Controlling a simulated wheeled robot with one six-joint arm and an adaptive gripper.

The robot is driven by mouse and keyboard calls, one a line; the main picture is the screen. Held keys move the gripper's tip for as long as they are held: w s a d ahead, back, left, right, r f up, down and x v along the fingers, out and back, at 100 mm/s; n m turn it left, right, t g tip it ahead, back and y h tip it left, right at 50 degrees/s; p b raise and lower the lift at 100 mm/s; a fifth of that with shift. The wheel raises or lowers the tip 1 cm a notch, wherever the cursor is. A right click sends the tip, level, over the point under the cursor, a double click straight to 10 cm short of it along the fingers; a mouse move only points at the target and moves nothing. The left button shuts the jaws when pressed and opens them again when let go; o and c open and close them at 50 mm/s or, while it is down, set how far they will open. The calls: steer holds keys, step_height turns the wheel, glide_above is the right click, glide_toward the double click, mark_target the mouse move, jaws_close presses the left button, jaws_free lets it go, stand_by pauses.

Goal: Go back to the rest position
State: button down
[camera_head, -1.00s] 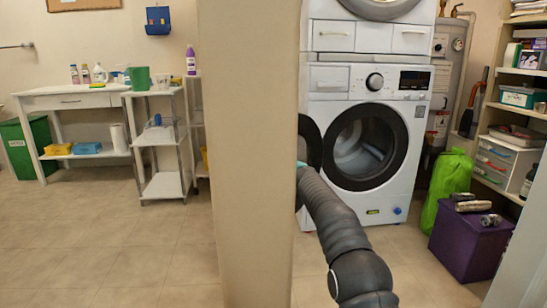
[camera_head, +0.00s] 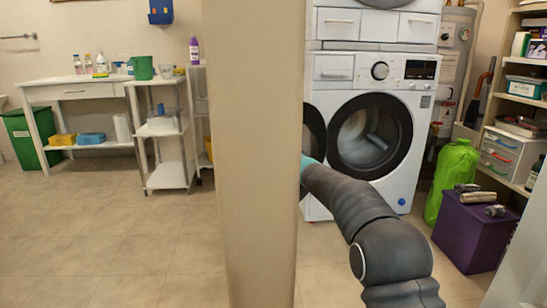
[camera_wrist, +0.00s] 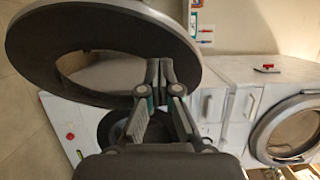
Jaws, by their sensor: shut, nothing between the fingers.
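My gripper (camera_wrist: 158,72) shows in the wrist view with its two fingers together and nothing between them. It appears close to the open round washer door (camera_wrist: 95,82), which fills the upper left of that view; whether they touch I cannot tell. In the head view the gripper is hidden behind the beige pillar. My dark grey arm reaches from the lower right up to the pillar's right edge, in front of the white front-loading washer (camera_head: 325,105). The same door (camera_head: 312,135) stands open there, partly hidden by the pillar. The drum opening is dark and round.
The beige pillar (camera_head: 252,160) stands close in front. A purple box (camera_head: 472,232), a green bag (camera_head: 450,180) and loaded shelves (camera_head: 505,120) are at the right. A white table (camera_head: 85,92) and a small rack (camera_head: 165,175) are at the left. The left floor is clear.

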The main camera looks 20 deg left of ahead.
steer(key=shift+s, duration=2.75)
steer(key=s+d+r+n+g+h+p, duration=0.1)
steer(key=s+d+r+n+p, duration=0.15)
steer(key=s+d+r, duration=0.4)
steer(key=s+d+r+n+g+p, duration=0.1)
steer(key=s+d+n+g, duration=0.15)
steer(key=d, duration=0.65)
steer(key=s+d+r+n+g+h+p, duration=0.1)
steer(key=s+d+r+n+p, duration=0.15)
steer(key=s+d, duration=0.4)
steer(key=s+d+f+g+h+p, duration=0.1)
steer(key=s+d+f+h, duration=0.3)
steer(key=s+d, duration=1.1)
steer(key=s+d+f+h+p, duration=0.3)
steer(key=s+d+h, duration=0.4)
steer(key=s+d, duration=0.8)
steer(key=shift+d+f+n+g+h+p, duration=0.35)
steer(key=shift+d+f, duration=0.2)
steer(key=shift+d, duration=0.1)
